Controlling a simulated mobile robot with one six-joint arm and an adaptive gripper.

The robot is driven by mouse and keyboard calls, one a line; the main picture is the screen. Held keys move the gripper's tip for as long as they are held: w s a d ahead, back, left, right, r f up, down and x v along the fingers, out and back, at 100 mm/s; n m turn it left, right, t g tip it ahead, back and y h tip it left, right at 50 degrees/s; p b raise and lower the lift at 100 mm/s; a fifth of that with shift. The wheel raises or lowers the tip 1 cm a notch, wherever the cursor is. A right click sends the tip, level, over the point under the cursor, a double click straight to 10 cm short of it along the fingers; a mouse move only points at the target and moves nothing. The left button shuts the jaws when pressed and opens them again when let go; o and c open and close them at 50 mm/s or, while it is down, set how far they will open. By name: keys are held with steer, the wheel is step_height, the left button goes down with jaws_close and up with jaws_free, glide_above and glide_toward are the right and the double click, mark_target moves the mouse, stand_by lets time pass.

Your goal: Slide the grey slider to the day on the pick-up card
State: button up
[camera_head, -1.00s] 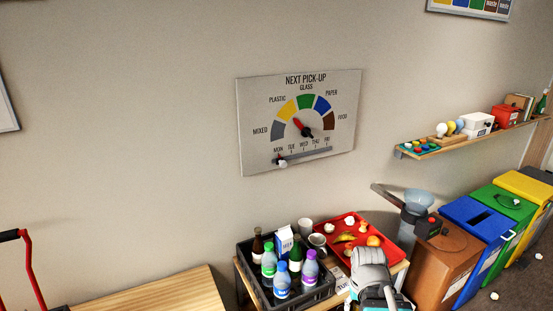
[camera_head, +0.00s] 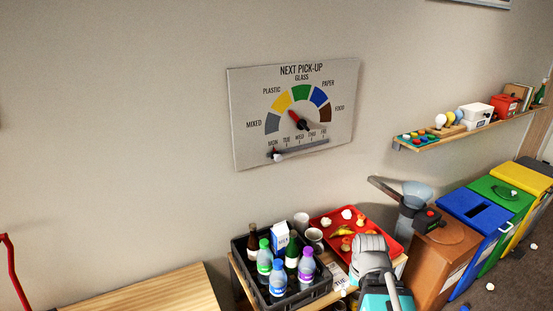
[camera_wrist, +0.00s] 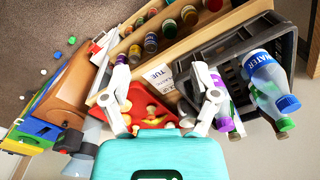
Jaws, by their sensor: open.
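The pick-up board (camera_head: 245,145) hangs on the wall, with a coloured dial and a slot marked MON to FRI below it. The slider knob (camera_head: 278,155) is at the slot's left end, under MON; it looks pale with a dark part. The dial's red needle (camera_head: 296,117) points up-left. The pick-up card (camera_head: 341,283) lies on the table, partly covered by my arm, and reads TUE; it also shows in the wrist view (camera_wrist: 158,76). My gripper (camera_wrist: 162,80) is open and empty, its fingers either side of the card in that view, well below the board.
A dark crate (camera_head: 318,290) of bottles and a red tray (camera_head: 392,240) of food scraps stand on the table beneath the board. Coloured bins (camera_head: 462,232) and a shelf (camera_head: 440,141) are at the right. The wall around the board is clear.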

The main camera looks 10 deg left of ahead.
steer(key=w+a+r+n+t+y, duration=0.2)
steer(key=w+a+n+t+y, duration=0.15)
steer(key=w+a, duration=0.5)
steer(key=n+t+y+p, duration=0.1)
steer(key=n+t+y, duration=0.2)
steer(key=t+y, duration=0.55)
glide_toward(279, 158)
steer(key=shift+s+d+f+t+h, duration=0.1)
steer(key=shift+s+f+t+h, duration=0.1)
steer(key=shift+s+t+h, duration=0.6)
steer(key=shift+s+d+f+t+h, duration=0.15)
steer(key=shift+s+t+h, duration=0.35)
steer(key=shift+s, duration=0.6)
steer(key=shift+a, duration=0.1)
steer(key=shift+w, duration=0.1)
steer(key=x, duration=1.3)
steer(key=shift+w+a+r, duration=0.15)
steer(key=shift+w+a, duration=0.05)
steer(key=shift+a, duration=0.05)
steer(key=shift+c, duration=0.3)
